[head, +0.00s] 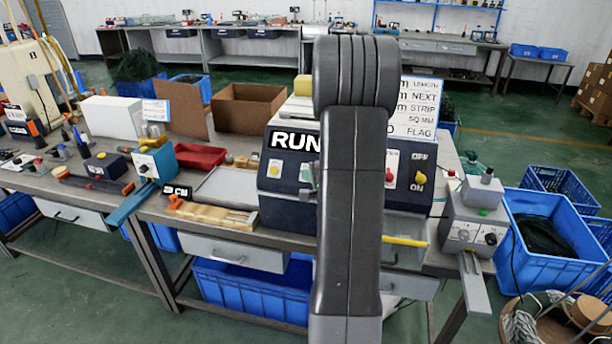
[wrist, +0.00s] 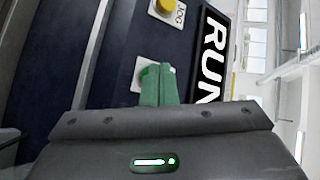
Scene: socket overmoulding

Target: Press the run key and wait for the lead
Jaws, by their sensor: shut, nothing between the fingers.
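The dark blue machine (head: 275,205) stands on the bench with a large RUN sign (head: 294,140), which also shows in the wrist view (wrist: 212,60). In the wrist view, a white key plate (wrist: 139,75) with a green key (wrist: 149,71) lies behind my gripper (wrist: 158,70). My gripper's green fingers are shut and empty, overlapping the key; I cannot tell whether they touch it. A yellow button (wrist: 166,7) sits on a neighbouring plate.
A red button (head: 389,175) and a yellow OFF/ON switch (head: 420,178) are right of my arm. A grey device (head: 475,215) stands at the bench's right end, beside a blue crate (head: 555,265). A wooden fixture (head: 210,216) and red tray (head: 200,156) lie left.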

